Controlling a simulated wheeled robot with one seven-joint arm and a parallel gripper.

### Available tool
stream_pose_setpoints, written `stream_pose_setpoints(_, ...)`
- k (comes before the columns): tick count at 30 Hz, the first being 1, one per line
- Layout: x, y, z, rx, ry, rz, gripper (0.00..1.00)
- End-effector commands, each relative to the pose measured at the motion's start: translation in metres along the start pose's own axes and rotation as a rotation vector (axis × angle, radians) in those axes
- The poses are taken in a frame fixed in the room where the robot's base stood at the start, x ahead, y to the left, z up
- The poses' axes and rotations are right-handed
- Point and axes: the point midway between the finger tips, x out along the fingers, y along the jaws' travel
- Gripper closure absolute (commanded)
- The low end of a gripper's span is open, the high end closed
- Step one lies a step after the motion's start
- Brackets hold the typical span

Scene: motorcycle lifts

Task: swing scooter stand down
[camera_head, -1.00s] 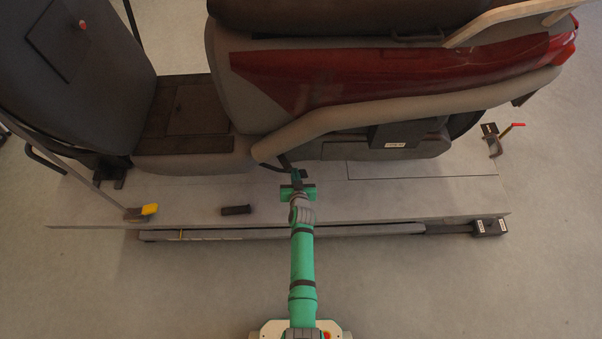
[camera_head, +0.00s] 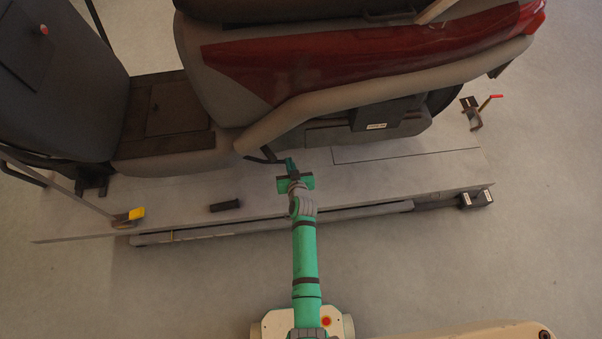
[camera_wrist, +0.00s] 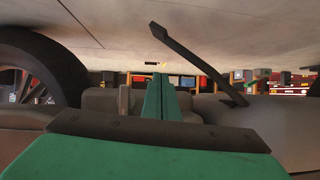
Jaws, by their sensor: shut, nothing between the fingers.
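The grey and red scooter (camera_head: 355,60) stands on the flat lift platform (camera_head: 390,185). Its stand (camera_wrist: 195,60) is a dark bar with a widened end, slanting between the scooter's underside and the platform in the wrist view, which looks upside down. In the head view the stand is a short dark piece (camera_head: 262,157) under the body edge, just left of my gripper. My gripper (camera_head: 291,166) is shut and empty at the scooter's lower side. In the wrist view its teal fingers (camera_wrist: 161,98) are together, apart from the bar in the picture. Whether the stand's end touches the platform is unclear.
A yellow-tipped pedal (camera_head: 136,214) and a black peg (camera_head: 225,206) are on the platform's near side. A red-handled clamp (camera_head: 478,112) is at the far right. The scooter's wheel (camera_wrist: 40,65) is left in the wrist view. Floor is open at right.

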Motion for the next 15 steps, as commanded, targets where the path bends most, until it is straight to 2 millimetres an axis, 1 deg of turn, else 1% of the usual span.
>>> stream_pose_setpoints(1, -0.011, 0.006, 0.002, 0.001, 0.0, 0.002, 1.0)
stream_pose_setpoints(6, -0.04, 0.018, 0.004, -0.001, 0.001, -0.002, 1.0)
stream_pose_setpoints(10, -0.057, 0.025, 0.005, -0.002, 0.001, -0.005, 1.0)
stream_pose_setpoints(15, -0.068, 0.03, 0.005, -0.003, 0.001, -0.006, 1.0)
